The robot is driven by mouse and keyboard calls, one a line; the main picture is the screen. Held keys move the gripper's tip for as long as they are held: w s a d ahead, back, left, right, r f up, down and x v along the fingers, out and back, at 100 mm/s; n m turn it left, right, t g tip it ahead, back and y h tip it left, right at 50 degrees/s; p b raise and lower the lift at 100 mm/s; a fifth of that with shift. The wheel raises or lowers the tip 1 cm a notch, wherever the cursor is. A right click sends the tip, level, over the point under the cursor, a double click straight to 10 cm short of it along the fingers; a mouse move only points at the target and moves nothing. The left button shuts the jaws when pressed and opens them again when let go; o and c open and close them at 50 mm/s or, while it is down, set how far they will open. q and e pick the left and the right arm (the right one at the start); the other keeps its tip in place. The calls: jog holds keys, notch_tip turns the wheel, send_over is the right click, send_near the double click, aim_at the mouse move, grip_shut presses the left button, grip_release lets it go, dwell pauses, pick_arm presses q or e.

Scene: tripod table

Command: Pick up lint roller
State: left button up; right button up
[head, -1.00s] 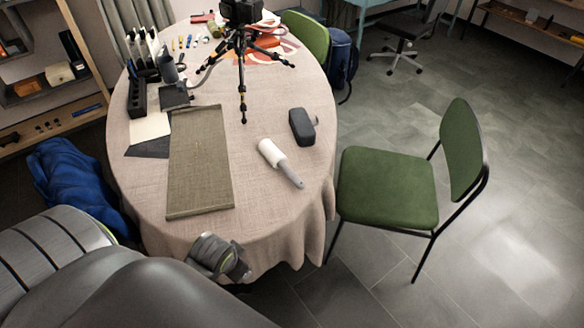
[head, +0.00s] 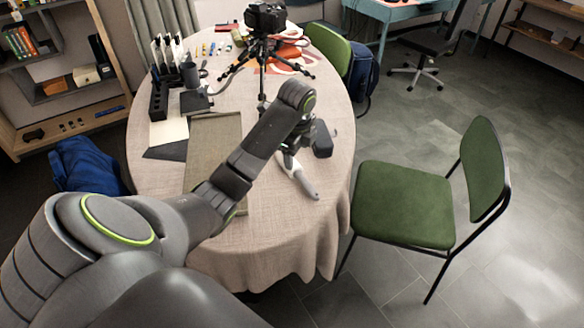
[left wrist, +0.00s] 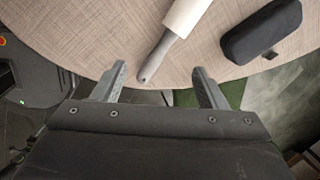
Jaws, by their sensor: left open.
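The lint roller (head: 298,177) lies on the round cloth-covered table (head: 275,235), with a white roll and a grey handle. My left gripper (head: 290,155) is above the roll end in the head view, and my arm hides part of the roller. In the left wrist view the lint roller (left wrist: 168,42) has its grey handle end between the two fingers, seen beyond the fingertips. My left gripper (left wrist: 158,72) is open and empty there. I cannot tell its exact height above the table. My right gripper is not in view.
A dark case (head: 322,140) lies just right of the roller; it also shows in the left wrist view (left wrist: 262,30). A tripod with a camera (head: 264,45) stands behind. A woven mat (head: 203,150) lies left. A green chair (head: 405,205) stands at the table's right.

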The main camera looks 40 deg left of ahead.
pick_arm(q)
notch_tip(320, 180, up, 5)
jog(key=w+m, duration=0.2)
jog(key=w, duration=0.1)
jog(key=b, duration=0.3)
send_over(300, 172)
jog(key=f, duration=1.1)
jog(key=shift+s+d, duration=0.1)
jog(key=shift+s, duration=0.1)
jog(key=shift+w+f, duration=0.1)
jog(key=shift+f, duration=0.55)
notch_tip(300, 172, down, 4)
jog(key=shift+f+p, duration=0.15)
jog(key=shift+p, duration=0.2)
jog(key=shift+f, duration=0.5)
jog(key=c, duration=1.2)
jog(key=shift+r, duration=0.1)
